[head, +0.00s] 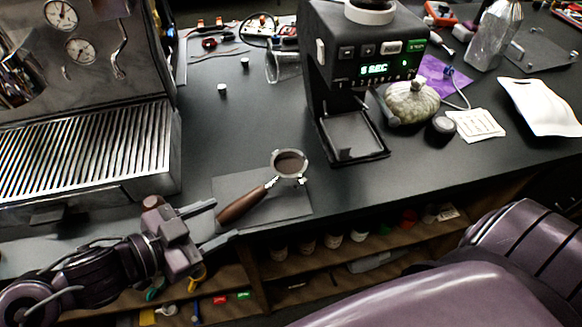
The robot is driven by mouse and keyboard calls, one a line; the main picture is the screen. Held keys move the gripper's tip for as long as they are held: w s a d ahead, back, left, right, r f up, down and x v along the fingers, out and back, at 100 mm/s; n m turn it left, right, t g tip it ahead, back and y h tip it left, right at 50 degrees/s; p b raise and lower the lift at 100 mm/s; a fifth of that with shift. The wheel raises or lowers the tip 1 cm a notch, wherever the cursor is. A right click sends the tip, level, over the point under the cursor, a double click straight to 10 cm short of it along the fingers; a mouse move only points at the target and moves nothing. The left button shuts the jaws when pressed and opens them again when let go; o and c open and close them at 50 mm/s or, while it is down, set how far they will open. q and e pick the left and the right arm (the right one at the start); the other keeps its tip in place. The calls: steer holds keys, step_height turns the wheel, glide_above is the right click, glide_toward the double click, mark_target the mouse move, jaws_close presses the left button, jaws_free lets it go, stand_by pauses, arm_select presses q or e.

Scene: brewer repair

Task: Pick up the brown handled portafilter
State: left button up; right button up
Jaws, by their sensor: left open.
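The portafilter has a brown handle (241,205) and a metal basket (289,164) holding dark brown grounds. It lies on a dark square mat (285,208) near the counter's front edge, handle pointing down-left. My left gripper (222,221) comes in from the left at the counter's edge. Its jaws are open and empty, with the fingertips pointing right, close to the handle's end. I cannot tell whether the fingers touch the handle. My right gripper is not in view.
A steel espresso machine (90,140) stands at the left. A black grinder (352,70) with a lit display stands behind the portafilter. A pumpkin-like object (411,102), a dark round jar (444,128) and a white tray (545,105) lie right. Shelves (365,245) with small items sit below the counter.

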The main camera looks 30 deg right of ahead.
mark_target(235, 207)
arm_select(q)
steer(key=shift+w+d, duration=0.1)
steer(key=shift+d, duration=0.2)
steer(key=shift+p+x, duration=0.35)
steer(key=shift+x, duration=0.5)
steer(key=x, duration=0.4)
steer(key=shift+w+r+p, duration=0.2)
steer(key=shift+w+p, duration=0.15)
steer(key=shift+w, duration=0.05)
steer(key=shift+d+f, duration=0.1)
steer(key=shift+d, duration=0.15)
steer(key=c, duration=0.8)
jaws_close()
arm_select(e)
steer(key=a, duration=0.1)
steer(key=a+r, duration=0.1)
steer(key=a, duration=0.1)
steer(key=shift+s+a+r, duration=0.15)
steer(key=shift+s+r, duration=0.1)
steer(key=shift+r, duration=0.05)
